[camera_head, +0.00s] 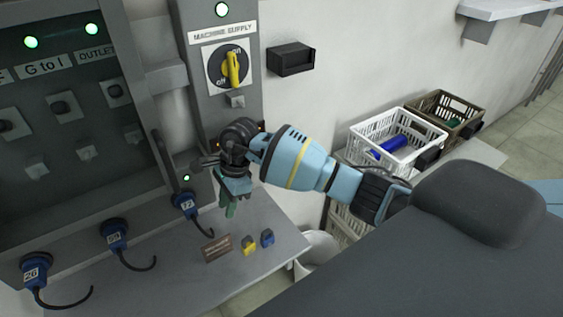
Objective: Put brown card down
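The brown card (217,248) is on the grey shelf (180,270), slightly tilted in the picture, with small unreadable print on it. My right gripper (230,203) is above and behind the card, near the lower part of the machine supply post. It is apart from the card. A dark green piece shows at the gripper's tip; I cannot tell whether it is a finger or a held thing. The gap between the fingers is not clear. My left gripper is not in view.
A yellow block (249,245) and a blue block (267,237) sit just right of the card. Blue plugs with hooked black cables (185,202) line the panel's lower edge. A white crate (398,133) stands at the right. The shelf's front is clear.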

